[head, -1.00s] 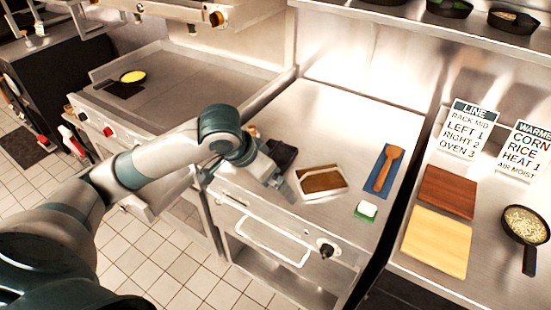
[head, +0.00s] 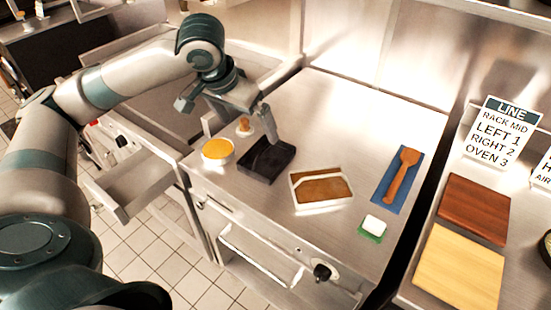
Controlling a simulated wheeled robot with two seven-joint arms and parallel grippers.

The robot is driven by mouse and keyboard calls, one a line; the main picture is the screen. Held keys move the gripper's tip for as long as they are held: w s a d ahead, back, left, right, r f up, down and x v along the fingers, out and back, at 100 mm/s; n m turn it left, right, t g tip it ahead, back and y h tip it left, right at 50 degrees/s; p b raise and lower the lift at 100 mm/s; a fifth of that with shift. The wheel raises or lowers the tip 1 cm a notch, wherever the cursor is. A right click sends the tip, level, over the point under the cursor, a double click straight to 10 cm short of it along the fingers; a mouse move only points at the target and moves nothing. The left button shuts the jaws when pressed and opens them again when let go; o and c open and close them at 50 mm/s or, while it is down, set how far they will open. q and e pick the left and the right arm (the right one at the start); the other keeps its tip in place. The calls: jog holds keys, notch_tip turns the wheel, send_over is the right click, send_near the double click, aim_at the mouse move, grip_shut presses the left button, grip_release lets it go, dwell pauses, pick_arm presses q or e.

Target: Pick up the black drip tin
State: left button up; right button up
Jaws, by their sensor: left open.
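The black drip tin (head: 266,160) is a dark, shallow, square tin lying on the steel counter, left of the middle of the head view. My left gripper (head: 227,117) is open and empty, above and behind the tin towards the left. One finger hangs down in front of the tin's back edge in the picture; I cannot tell whether it touches. The other finger is well to the left, clear of the tin. Most of the tin's top and front shows. My right gripper is not in view.
Beside the tin stand a yellow-topped round dish (head: 217,151) and a small wooden-knobbed item (head: 244,126). A drawer (head: 135,185) juts out left.

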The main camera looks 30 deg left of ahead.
pick_arm(q)
jog(key=p+x, duration=0.1)
jog(key=x, duration=1)
jog(key=shift+w+a+f, duration=0.1)
jog(key=shift+w+f, duration=0.1)
jog(key=shift+w, duration=0.1)
jog(key=shift+w+f, duration=0.15)
jog(key=shift+f, duration=0.25)
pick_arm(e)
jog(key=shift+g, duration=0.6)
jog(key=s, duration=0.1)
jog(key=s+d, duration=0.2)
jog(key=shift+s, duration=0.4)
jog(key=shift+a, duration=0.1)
